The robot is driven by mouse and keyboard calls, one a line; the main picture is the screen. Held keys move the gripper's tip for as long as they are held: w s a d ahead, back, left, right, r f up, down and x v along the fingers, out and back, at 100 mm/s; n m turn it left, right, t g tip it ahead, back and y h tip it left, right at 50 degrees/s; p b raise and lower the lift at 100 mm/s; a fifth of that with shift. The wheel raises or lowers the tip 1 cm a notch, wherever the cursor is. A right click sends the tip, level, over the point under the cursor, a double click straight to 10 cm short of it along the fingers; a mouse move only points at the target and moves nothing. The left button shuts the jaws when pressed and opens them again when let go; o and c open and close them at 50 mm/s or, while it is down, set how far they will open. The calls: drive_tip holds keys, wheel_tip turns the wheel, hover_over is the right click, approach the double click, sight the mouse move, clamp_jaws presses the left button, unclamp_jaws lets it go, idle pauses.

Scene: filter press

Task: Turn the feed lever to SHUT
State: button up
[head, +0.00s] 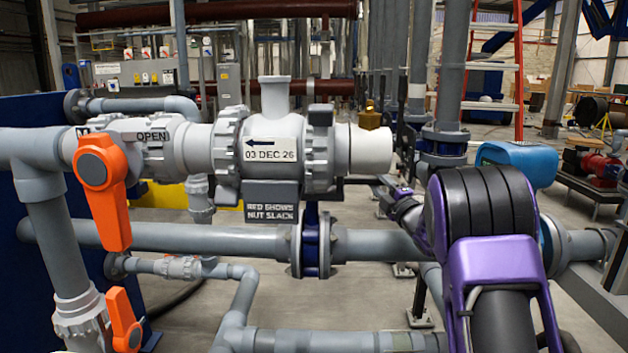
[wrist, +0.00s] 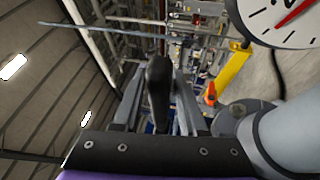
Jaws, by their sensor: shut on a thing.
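In the wrist view my gripper (wrist: 158,72) has its grey fingers on either side of a black rounded handle (wrist: 158,88) and is shut on it. What the handle joins is hidden, and I cannot tell if it is the feed lever. In the head view my gripper (head: 384,187) is small and partly hidden, right of the grey valve body (head: 273,135). An orange lever (head: 103,190) hangs down at the left beside an OPEN label (head: 152,137), apart from my gripper. A second orange lever (head: 122,320) is lower left. No SHUT label is readable.
A brass-coloured fitting (head: 369,116) sits above the white pipe end, close to my gripper. A dial gauge (wrist: 290,18) and a thick pipe crowd the right of the wrist view. A red ladder (head: 519,70) stands behind.

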drive_tip(key=shift+d+f+b, duration=0.1)
drive_tip(key=shift+b, duration=0.35)
drive_tip(key=shift+s, duration=0.1)
drive_tip(key=shift+s+a, duration=0.2)
drive_tip(key=shift+s, duration=0.75)
drive_tip(key=shift+s+a, duration=0.2)
drive_tip(key=shift+s, duration=0.75)
drive_tip(key=shift+s+a+r, duration=0.1)
drive_tip(key=shift+s+a, duration=0.15)
drive_tip(key=shift+s, duration=0.35)
drive_tip(key=shift+s+a+r, duration=0.1)
drive_tip(key=shift+s+a, duration=0.2)
drive_tip(key=shift+s, duration=0.35)
drive_tip(key=shift+s+a, duration=0.25)
drive_tip(key=shift+s, duration=0.35)
drive_tip(key=shift+c, duration=0.3)
drive_tip(key=shift+s+a+r, duration=0.1)
drive_tip(key=shift+s+a, duration=0.4)
drive_tip(key=shift+s, duration=0.2)
drive_tip(key=shift+s+a+r, duration=0.1)
drive_tip(key=shift+s+a, duration=0.4)
drive_tip(key=shift+s, duration=0.15)
clamp_jaws()
drive_tip(key=s+a, duration=0.3)
drive_tip(key=a, duration=0.4)
drive_tip(key=s+a, duration=0.3)
drive_tip(key=a, duration=0.3)
drive_tip(key=shift+a+f, duration=0.3)
drive_tip(key=shift+a, duration=0.05)
